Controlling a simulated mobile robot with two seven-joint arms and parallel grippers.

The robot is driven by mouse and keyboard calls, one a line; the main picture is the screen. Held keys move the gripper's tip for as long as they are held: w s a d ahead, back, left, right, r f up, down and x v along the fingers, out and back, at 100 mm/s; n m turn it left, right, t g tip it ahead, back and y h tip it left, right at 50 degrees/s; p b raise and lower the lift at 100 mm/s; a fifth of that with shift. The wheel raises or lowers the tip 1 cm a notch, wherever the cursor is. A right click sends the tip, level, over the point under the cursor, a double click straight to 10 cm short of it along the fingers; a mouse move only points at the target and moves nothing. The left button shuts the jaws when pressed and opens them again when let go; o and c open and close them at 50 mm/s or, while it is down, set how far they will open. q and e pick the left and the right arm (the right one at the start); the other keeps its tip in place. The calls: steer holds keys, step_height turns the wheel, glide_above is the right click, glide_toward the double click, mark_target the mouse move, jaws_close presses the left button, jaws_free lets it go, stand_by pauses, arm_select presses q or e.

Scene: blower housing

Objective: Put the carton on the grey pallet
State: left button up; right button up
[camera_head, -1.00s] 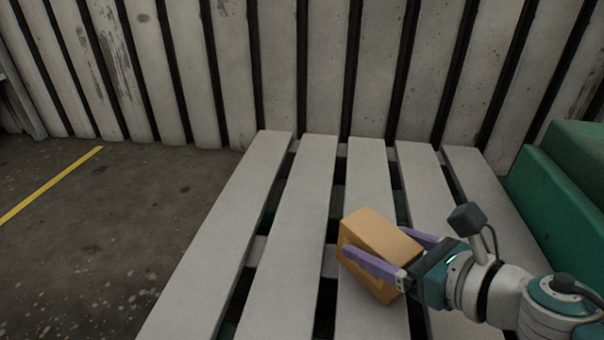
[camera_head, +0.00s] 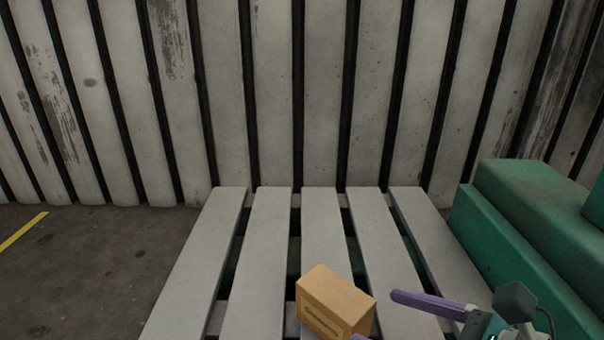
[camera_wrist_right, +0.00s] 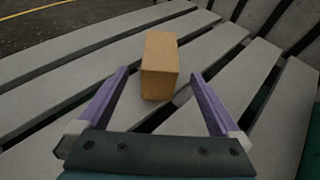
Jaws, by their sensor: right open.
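The carton (camera_head: 336,302) is a small orange-brown box with dark print on its front face. It rests on the slats of the grey pallet (camera_head: 264,250) and also shows in the right wrist view (camera_wrist_right: 160,66). My right gripper (camera_head: 374,316) is at the lower right of the head view, partly cut off by the bottom edge. In the wrist view my right gripper (camera_wrist_right: 158,74) has its purple fingers wide apart, with a gap between each finger and the carton. The carton stands ahead of the fingertips. My left gripper does not show.
Green blocks (camera_head: 530,215) stand along the pallet's right side. A grey slatted wall (camera_head: 330,90) rises behind it. Dark floor with a yellow line (camera_head: 22,232) lies to the left. The pallet's far slats are clear.

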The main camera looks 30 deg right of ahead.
steer(key=w+d+r+m+h, duration=0.1)
steer(key=d+r+m+h, duration=0.3)
steer(key=m, duration=0.6)
steer(key=w+d+r+m+h, duration=0.1)
steer(key=d+r+m+h, duration=0.3)
steer(key=m, duration=0.7)
steer(key=s+a+f+m+g+y, duration=0.2)
steer(key=s+a+m+g+y, duration=0.3)
steer(key=s+a+m+g, duration=0.4)
steer(key=s+a+m, duration=0.3)
steer(key=a+m, duration=0.3)
steer(key=shift+s+m, duration=0.3)
steer(key=shift+r, duration=0.1)
